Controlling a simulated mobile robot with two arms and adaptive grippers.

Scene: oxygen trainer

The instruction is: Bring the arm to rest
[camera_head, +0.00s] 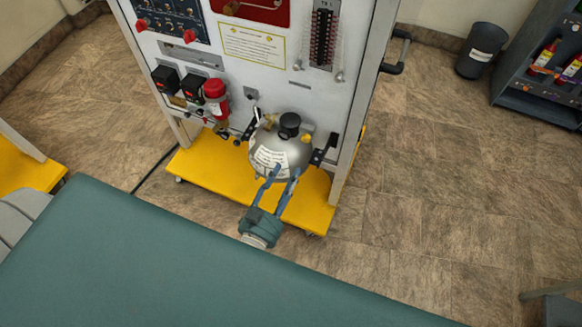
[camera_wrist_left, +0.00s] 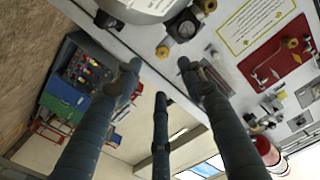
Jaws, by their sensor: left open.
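My left gripper (camera_head: 276,182) is in the lower middle of the head view, in front of a silver round tank (camera_head: 283,155) with a black cap. Its fingers are spread and reach up to the tank's lower front; I cannot tell whether they touch it. In the left wrist view my left gripper (camera_wrist_left: 160,80) shows separated fingers with nothing between them. The tank's edge (camera_wrist_left: 140,8) shows at the top of that view. My right gripper is in neither view.
The trainer panel (camera_head: 270,70) stands on a yellow wheeled base (camera_head: 205,165). A red-topped cylinder (camera_head: 216,95) and black gauges are on the panel. A black bin (camera_head: 481,50) and a dark shelf (camera_head: 540,85) stand at the upper right.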

